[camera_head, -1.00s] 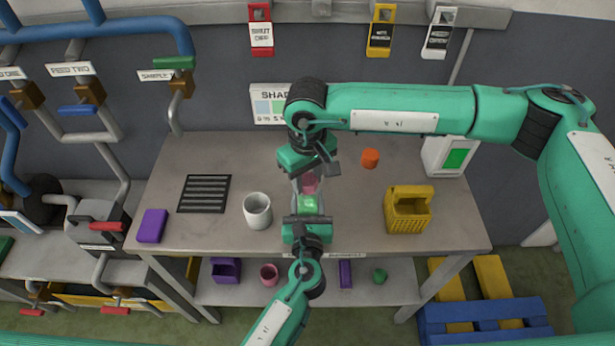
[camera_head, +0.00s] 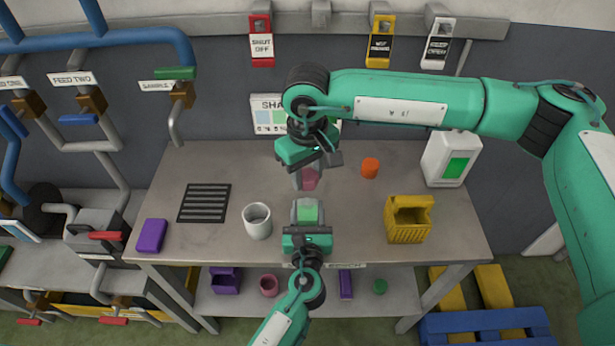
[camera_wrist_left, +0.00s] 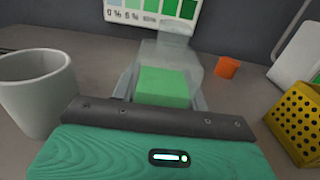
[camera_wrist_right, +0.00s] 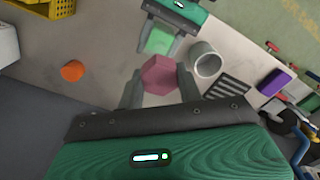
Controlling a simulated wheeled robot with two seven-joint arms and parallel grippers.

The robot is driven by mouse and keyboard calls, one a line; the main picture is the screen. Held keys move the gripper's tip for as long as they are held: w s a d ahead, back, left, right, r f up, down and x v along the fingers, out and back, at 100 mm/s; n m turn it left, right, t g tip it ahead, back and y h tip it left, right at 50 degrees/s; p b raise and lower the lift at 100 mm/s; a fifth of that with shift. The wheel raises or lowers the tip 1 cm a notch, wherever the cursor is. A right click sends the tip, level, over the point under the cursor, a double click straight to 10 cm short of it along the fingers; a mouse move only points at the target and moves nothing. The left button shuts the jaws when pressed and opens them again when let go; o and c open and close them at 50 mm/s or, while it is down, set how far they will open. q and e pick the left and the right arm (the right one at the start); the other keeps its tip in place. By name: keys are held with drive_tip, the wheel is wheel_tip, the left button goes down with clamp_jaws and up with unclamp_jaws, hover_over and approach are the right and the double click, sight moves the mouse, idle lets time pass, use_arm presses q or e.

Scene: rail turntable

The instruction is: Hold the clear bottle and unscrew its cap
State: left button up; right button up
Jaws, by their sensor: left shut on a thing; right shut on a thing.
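The clear bottle (camera_head: 308,214), green in its lower part, is held upright over the front of the workbench by my left gripper (camera_head: 307,206). It fills the middle of the left wrist view (camera_wrist_left: 164,88). The pink cap (camera_head: 310,181) is between the fingers of my right gripper (camera_head: 308,184), which is shut on it behind the bottle. In the right wrist view the cap (camera_wrist_right: 159,75) looks six-sided, with a gap between it and the green of the bottle (camera_wrist_right: 160,41). The bottle's mouth is not clearly visible.
On the workbench (camera_head: 340,235) stand a white mug (camera_head: 257,222) to the left, a yellow basket (camera_head: 408,220) to the right and an orange cylinder (camera_head: 370,168) behind. A black grate (camera_head: 204,203) and a purple block (camera_head: 151,236) lie further left.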

use_arm(q)
drive_tip(key=o, duration=1.5)
drive_tip(key=shift+c, duration=0.2)
drive_tip(key=shift+s, duration=0.15)
drive_tip(key=s, duration=1.1)
drive_tip(key=shift+s, duration=0.4)
drive_tip(key=shift+s+f, duration=0.1)
